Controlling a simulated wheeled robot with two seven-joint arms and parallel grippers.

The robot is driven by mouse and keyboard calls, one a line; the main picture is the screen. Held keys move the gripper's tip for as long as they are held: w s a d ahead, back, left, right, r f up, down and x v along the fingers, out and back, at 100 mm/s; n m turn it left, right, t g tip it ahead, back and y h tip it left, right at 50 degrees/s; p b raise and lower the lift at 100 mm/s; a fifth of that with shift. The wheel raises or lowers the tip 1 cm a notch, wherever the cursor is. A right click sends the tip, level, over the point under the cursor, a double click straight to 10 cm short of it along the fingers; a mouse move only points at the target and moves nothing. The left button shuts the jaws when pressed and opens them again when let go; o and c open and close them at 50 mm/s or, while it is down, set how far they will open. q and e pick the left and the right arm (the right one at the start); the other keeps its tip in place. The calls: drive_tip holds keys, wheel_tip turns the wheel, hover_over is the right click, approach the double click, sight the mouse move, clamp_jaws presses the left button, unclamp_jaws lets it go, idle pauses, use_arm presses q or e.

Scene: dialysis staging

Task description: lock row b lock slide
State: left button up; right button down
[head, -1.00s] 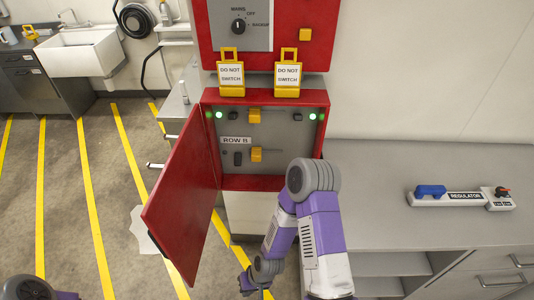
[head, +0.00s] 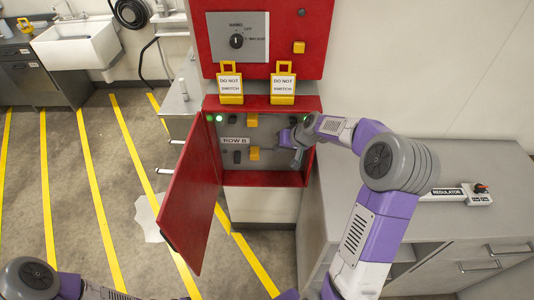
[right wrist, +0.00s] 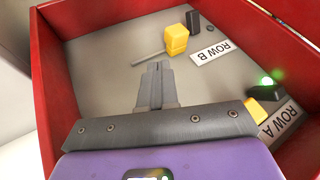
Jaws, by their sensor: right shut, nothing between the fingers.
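The row B lock slide is a yellow block (head: 253,154) on a thin metal rod, below the ROW B label (head: 234,141) inside the open red cabinet. It also shows in the right wrist view (right wrist: 176,40), with the rod sticking out to one side. My right gripper (head: 284,138) is inside the cabinet, to the right of the block in the head view. In the right wrist view its fingers (right wrist: 155,68) are shut and empty, close to the rod's free end. I cannot tell whether they touch it. My left gripper is not in view.
The red door (head: 191,205) hangs open to the left. The ROW A label (right wrist: 282,128) and a green light (right wrist: 266,82) are near the gripper. Two DO NOT SWITCH tags (head: 230,87) hang above.

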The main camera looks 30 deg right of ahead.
sight(255, 153)
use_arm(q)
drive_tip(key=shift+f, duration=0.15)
use_arm(e)
drive_tip(key=x, duration=1)
